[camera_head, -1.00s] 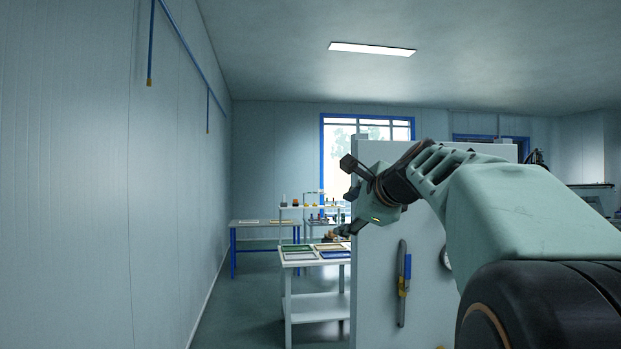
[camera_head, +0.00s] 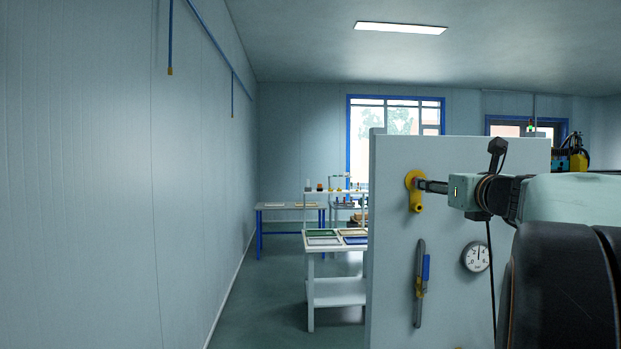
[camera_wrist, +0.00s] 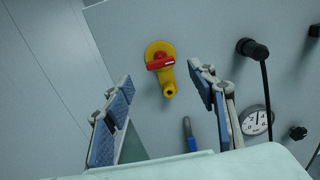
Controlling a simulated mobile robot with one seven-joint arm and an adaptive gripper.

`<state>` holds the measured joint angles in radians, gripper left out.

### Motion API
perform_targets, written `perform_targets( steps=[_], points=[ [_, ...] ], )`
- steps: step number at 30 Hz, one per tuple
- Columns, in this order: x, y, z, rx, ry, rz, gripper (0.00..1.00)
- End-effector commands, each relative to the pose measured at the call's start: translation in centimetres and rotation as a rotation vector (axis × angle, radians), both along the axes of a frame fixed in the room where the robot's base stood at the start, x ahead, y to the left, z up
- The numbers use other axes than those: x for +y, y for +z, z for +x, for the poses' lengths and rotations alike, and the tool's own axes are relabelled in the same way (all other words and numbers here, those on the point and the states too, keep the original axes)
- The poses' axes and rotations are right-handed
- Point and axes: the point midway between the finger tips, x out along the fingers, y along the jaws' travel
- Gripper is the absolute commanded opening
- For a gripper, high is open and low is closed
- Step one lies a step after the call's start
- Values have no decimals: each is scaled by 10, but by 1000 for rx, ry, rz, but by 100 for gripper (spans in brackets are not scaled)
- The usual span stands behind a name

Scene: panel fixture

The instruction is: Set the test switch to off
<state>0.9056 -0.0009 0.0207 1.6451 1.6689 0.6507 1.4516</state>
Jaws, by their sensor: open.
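The test switch (camera_head: 414,190) is a yellow rotary unit with a red handle, mounted near the left edge of a pale upright panel (camera_head: 385,270). In the wrist view its red handle (camera_wrist: 160,63) lies roughly crosswise on the yellow round body (camera_wrist: 158,50), and a yellow part with a dark round end hangs below. My gripper (camera_head: 422,186) points at the switch in the head view. In the wrist view my gripper (camera_wrist: 164,82) is open, with the switch framed between its two blue-padded fingers. I cannot tell whether either finger touches it.
A blue-and-yellow handled lever (camera_head: 421,280) and a round dial gauge (camera_head: 476,257) are on the panel below. A black plug with a cable (camera_wrist: 254,50) is to the right in the wrist view. A white table (camera_head: 335,293) with trays stands behind, left of the panel.

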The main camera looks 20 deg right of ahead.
Motion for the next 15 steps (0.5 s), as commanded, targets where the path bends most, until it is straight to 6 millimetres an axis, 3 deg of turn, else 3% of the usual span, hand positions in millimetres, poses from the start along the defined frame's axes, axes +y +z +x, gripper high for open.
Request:
perform_targets(
  steps=[9,15],
  points=[
    [-13,1,58,2,4,-1,52],
    [-19,1,82,1,3,-1,52]
  ],
)
